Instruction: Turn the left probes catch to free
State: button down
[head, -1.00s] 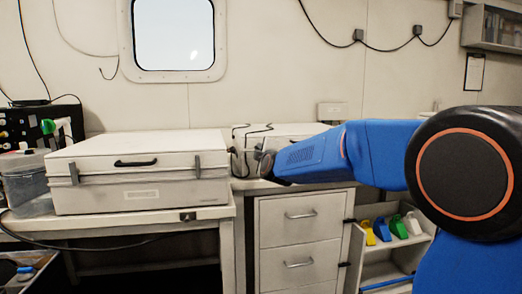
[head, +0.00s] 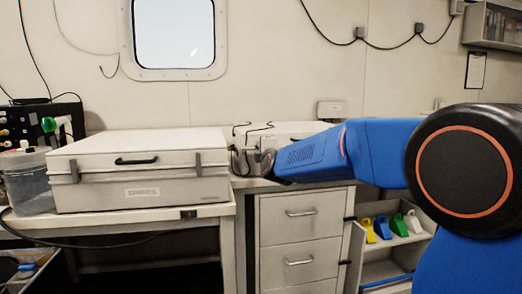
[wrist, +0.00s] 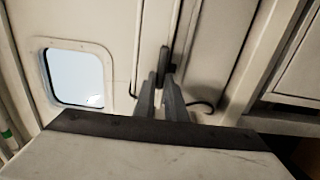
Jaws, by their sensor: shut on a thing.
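My gripper's fingers (wrist: 165,100) are close together in the wrist view and shut on a dark upright piece (wrist: 165,62) on a pale surface, which looks like the left probes catch. In the head view, my blue arm reaches in from the right. My gripper (head: 262,160) is at the left front of the smaller white case (head: 290,131), whose front is mostly hidden by my arm. The catch's exact angle is hard to tell. No label can be read on this case.
A large white case (head: 105,190) with a black handle and two grey catches stands on the left bench, close beside my gripper. White drawers (head: 300,235) are below. An open compartment at the right holds coloured items (head: 382,228). Dark cables lie on the smaller case.

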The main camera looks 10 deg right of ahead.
jog(key=c, duration=1.8)
grip_release()
jog(key=s, duration=1.7)
jog(key=shift+s, duration=0.2)
jog(key=shift+f, duration=0.1)
jog(key=s+d+f+m+g, duration=0.3)
jog(key=s+f+m, duration=0.3)
jog(key=s+f, duration=0.3)
jog(key=s+d+f+m+g, duration=0.2)
jog(key=s+f+m+g, duration=0.3)
jog(key=s+f, duration=0.4)
jog(key=s+d+f+m+g, duration=0.3)
jog(key=s+f+m+g, duration=0.2)
jog(key=s, duration=1.4)
notch_tip(320, 180, down, 4)
jog(key=shift+s+d+r+m, duration=0.1)
jog(key=shift+s+d+m, duration=0.25)
jog(key=shift+m, duration=0.75)
